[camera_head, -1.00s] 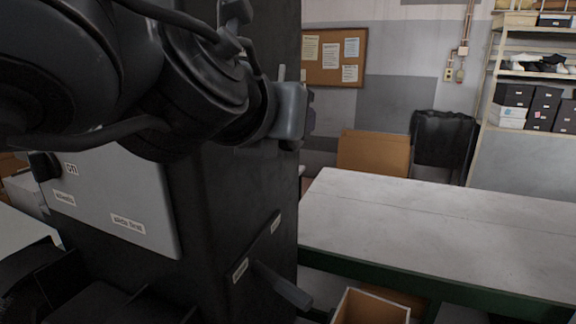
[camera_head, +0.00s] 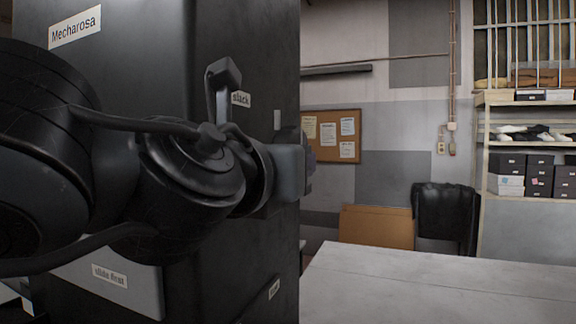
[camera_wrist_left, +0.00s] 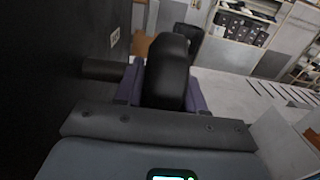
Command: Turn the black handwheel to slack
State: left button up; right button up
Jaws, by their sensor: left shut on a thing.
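My left gripper (camera_head: 307,164) reaches across the front of the tall black machine (camera_head: 245,45) from the left. In the left wrist view its purple fingers (camera_wrist_left: 163,92) are shut on a rounded black part (camera_wrist_left: 166,68), which I take to be the handwheel's grip. A black stub (camera_wrist_left: 105,69) sticks out of the machine face beside it. A white "slack" label (camera_head: 241,99) is on the machine above the gripper; a small label (camera_wrist_left: 115,37) shows in the wrist view. The rest of the wheel is hidden or cannot be made out. My right gripper is out of view.
A pale worktable (camera_head: 400,288) stands to the right of the machine. Behind it are a cardboard panel (camera_head: 376,227), a black draped bin (camera_head: 445,215) and a shelf rack (camera_head: 484,150) with shoes and boxes. Open air lies right of the gripper.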

pick_arm(q)
jog(key=o, duration=1)
jog(key=shift+c, duration=0.2)
jog(key=b+v, duration=0.1)
jog(key=v, duration=0.9)
jog(key=shift+s+a, duration=0.2)
jog(key=shift+s, duration=0.15)
